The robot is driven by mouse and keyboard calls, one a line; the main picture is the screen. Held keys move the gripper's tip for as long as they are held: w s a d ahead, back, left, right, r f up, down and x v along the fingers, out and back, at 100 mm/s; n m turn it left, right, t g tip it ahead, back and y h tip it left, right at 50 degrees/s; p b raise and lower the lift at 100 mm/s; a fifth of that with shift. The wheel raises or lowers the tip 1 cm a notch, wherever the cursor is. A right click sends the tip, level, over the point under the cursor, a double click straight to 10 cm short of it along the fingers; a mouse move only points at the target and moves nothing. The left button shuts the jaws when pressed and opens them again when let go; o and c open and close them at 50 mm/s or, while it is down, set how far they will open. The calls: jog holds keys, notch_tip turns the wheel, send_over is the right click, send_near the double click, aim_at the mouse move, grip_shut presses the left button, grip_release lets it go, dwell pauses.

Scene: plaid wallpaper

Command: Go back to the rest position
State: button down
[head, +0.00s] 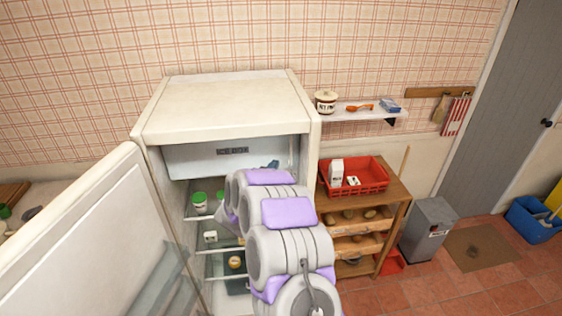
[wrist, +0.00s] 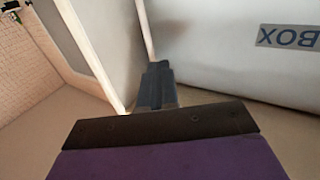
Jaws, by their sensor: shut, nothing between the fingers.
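My gripper (wrist: 158,75) is shut and empty in the wrist view, its dark fingers together in front of a pale panel with dark lettering (wrist: 288,36). In the head view, my grey and purple arm reaches up into the open white fridge (head: 222,108).
The fridge door (head: 80,240) stands open at the left. Green-lidded jars (head: 199,202) stand on a fridge shelf. To the right are a wooden rack (head: 385,225) with a red crate (head: 373,183), and a grey bin (head: 428,230).

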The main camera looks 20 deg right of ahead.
jog(key=s+a+n+t+y+b, duration=0.1)
jog(key=s+a+n+y+b, duration=0.15)
jog(key=a+y, duration=0.45)
jog(key=s+a+n+y+b, duration=0.1)
jog(key=a+y+b, duration=0.2)
jog(key=a, duration=0.8)
jog(key=s+a+f+n+g+y+b, duration=0.2)
jog(key=s+a+n+g+y+b, duration=0.15)
jog(key=s+a+y, duration=0.45)
jog(key=s+f+n+g+h+b, duration=0.1)
jog(key=s+f+n+g+b, duration=0.15)
jog(key=s, duration=0.75)
jog(key=s+f+n+g+h+b, duration=0.1)
jog(key=s+f+g, duration=0.15)
jog(key=s, duration=0.75)
jog(key=s+d+f+g+h+b, duration=0.1)
jog(key=s+d+g+b, duration=0.1)
jog(key=s, duration=0.9)
jog(key=s+d+f+g+h+b, duration=0.1)
jog(key=s+d+f+g, duration=0.1)
jog(key=s+d+g, duration=0.2)
jog(key=s+d+m, duration=0.1)
jog(key=s+d, duration=0.2)
jog(key=s, duration=0.4)
jog(key=shift+s+d+h+b, duration=0.15)
jog(key=shift+d+h+b, duration=0.15)
jog(key=shift+b, duration=0.1)
